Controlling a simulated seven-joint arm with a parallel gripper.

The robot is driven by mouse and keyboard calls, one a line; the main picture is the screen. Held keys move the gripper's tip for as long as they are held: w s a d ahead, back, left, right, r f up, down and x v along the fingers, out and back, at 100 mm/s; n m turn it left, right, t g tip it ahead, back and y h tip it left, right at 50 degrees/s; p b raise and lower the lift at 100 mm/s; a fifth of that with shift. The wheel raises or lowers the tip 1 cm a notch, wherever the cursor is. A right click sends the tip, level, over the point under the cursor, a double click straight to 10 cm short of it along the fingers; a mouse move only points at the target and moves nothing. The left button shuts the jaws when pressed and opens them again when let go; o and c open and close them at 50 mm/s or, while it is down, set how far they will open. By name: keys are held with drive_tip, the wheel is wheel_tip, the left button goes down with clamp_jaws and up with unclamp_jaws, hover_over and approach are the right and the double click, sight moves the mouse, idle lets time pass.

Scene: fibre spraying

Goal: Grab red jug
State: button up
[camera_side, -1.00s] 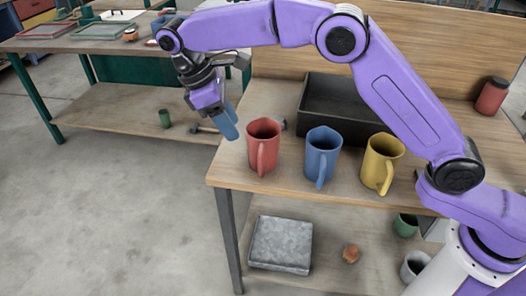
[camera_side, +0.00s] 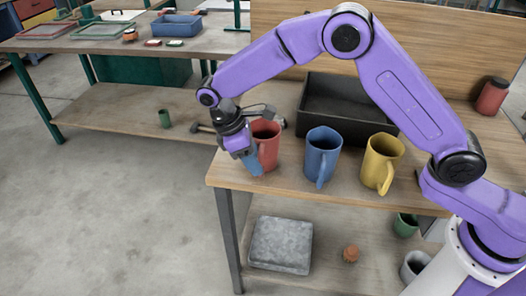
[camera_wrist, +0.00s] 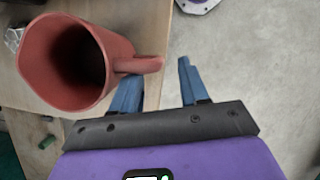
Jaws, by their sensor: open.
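The red jug (camera_side: 268,150) stands upright on the wooden table at the left of a row of jugs. In the wrist view the red jug (camera_wrist: 70,62) fills the upper left, with its handle pointing right toward my fingers. My gripper (camera_side: 254,168) is beside the jug's front left side, low, near the table edge. In the wrist view my gripper (camera_wrist: 157,78) has its two blue fingers apart. The handle tip lies at the gap between them in this view. I cannot tell whether a finger touches the jug.
A blue jug (camera_side: 322,158) and a yellow jug (camera_side: 382,165) stand to the right. A black bin (camera_side: 345,98) is behind them. A hammer (camera_side: 205,128) lies behind my gripper. A red canister (camera_side: 491,97) stands at the far right. The table's left edge is close to my gripper.

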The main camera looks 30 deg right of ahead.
drive_tip(key=x, duration=0.3)
drive_tip(key=shift+d+f, duration=0.1)
clamp_jaws()
drive_tip(key=shift+w, duration=0.1)
